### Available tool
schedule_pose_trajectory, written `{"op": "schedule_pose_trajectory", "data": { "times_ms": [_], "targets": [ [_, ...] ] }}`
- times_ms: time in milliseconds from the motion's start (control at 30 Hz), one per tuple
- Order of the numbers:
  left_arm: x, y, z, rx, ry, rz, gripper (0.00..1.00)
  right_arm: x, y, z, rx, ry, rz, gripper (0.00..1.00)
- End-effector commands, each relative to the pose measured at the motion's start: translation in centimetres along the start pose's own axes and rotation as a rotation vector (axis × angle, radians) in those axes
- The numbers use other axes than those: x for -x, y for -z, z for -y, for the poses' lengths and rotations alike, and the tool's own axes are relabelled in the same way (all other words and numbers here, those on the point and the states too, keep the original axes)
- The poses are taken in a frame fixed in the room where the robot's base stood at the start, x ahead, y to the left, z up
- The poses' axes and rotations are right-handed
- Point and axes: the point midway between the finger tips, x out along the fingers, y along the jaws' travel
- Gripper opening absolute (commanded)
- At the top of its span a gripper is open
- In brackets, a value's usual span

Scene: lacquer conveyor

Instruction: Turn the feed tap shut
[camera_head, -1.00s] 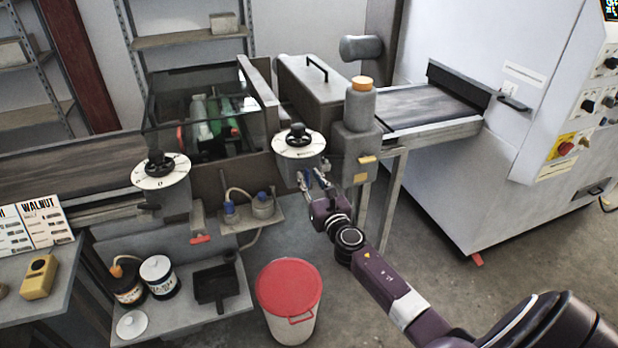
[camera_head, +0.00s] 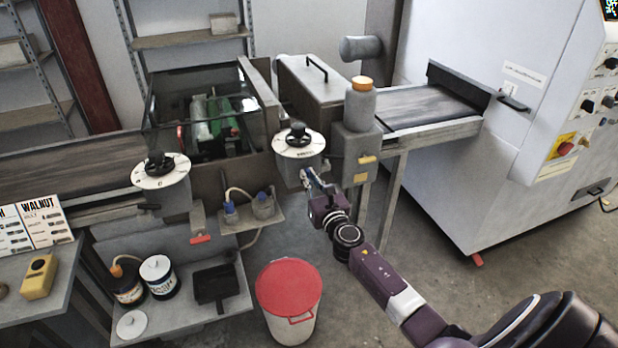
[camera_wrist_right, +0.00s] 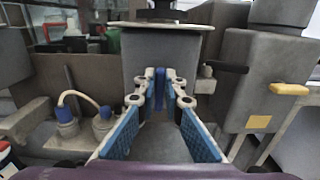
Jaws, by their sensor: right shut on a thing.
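The feed tap appears to be the blue upright lever (camera_wrist_right: 160,85) below the right dial, in front of the grey housing. My right gripper (camera_wrist_right: 161,92) is shut on this lever, with one fingertip on each side of it. In the head view my right gripper (camera_head: 310,180) sits just under the right dial (camera_head: 298,141), and its fingers hide most of the lever there. The tap's valve body and pipe are hidden or too small to tell. My left gripper is not in view.
Right of my right gripper stands a grey block with a yellow handle (camera_head: 367,159). To its left are two small pots with blue caps (camera_head: 229,208) and a hose. A red-lidded bin (camera_head: 289,288) stands below. Floor right of the bin is clear.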

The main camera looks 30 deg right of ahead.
Motion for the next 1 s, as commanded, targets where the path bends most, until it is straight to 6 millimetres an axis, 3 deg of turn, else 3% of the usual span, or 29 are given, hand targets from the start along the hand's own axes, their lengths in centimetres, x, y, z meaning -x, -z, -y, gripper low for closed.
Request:
{"op": "schedule_pose_trajectory", "data": {
  "times_ms": [367, 1000],
  "targets": [
    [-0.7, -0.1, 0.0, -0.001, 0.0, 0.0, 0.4, 0.0, 0.1, 0.3, -0.189, 0.0, 0.001, 0.0],
    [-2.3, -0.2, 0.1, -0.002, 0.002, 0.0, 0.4, 0.0, 0.6, 1.1, -0.794, 0.0, 0.001, 0.0]
  ]
}}
